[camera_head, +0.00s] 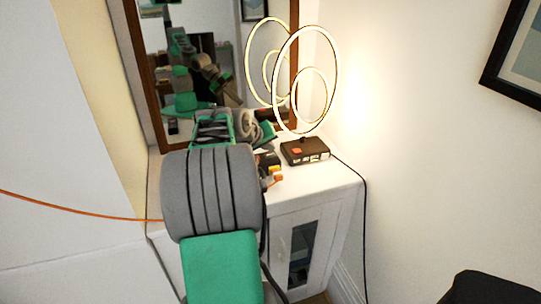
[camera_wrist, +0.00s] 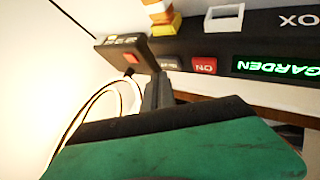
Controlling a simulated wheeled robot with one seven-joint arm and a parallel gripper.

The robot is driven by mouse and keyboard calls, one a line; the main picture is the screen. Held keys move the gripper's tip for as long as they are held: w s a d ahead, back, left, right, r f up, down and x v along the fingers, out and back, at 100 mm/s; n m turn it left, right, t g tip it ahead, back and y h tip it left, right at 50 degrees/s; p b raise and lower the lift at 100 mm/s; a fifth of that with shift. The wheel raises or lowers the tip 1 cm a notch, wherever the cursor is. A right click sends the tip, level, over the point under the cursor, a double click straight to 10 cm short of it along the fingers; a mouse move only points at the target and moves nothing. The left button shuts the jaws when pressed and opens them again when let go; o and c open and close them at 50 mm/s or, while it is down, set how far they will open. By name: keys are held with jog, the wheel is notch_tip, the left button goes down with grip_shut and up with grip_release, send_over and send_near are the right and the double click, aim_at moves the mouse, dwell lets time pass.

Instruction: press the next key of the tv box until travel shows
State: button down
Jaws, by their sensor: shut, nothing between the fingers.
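In the wrist view the black tv box (camera_wrist: 268,42) shows upside down, and its lit green display (camera_wrist: 276,66) reads GARDEN. A red key (camera_wrist: 204,65) with white letters sits beside the display. A dark grey key (camera_wrist: 170,63) with small lettering I cannot read lies beside the red one. My gripper (camera_wrist: 157,88) is shut and empty, its tip close to the grey key. I cannot tell whether it touches. In the head view my arm hides most of the box.
A ring lamp (camera_head: 306,80) stands on a dark base with a red button (camera_head: 297,151), close to my gripper. The white cabinet top (camera_head: 338,174) is clear at its front right. A yellow, orange and white object (camera_wrist: 162,18) is near the box. A wood-framed mirror (camera_head: 146,70) stands behind.

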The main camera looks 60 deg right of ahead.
aim_at(269, 156)
jog(key=shift+f, duration=0.3)
jog(key=shift+f+b, duration=0.35)
jog(key=shift+f, duration=0.15)
dwell(0.6)
jog(key=shift+r+p, duration=0.6)
jog(key=shift+r, duration=0.3)
jog(key=shift+r+p, duration=1.85)
jog(key=shift+r, duration=0.65)
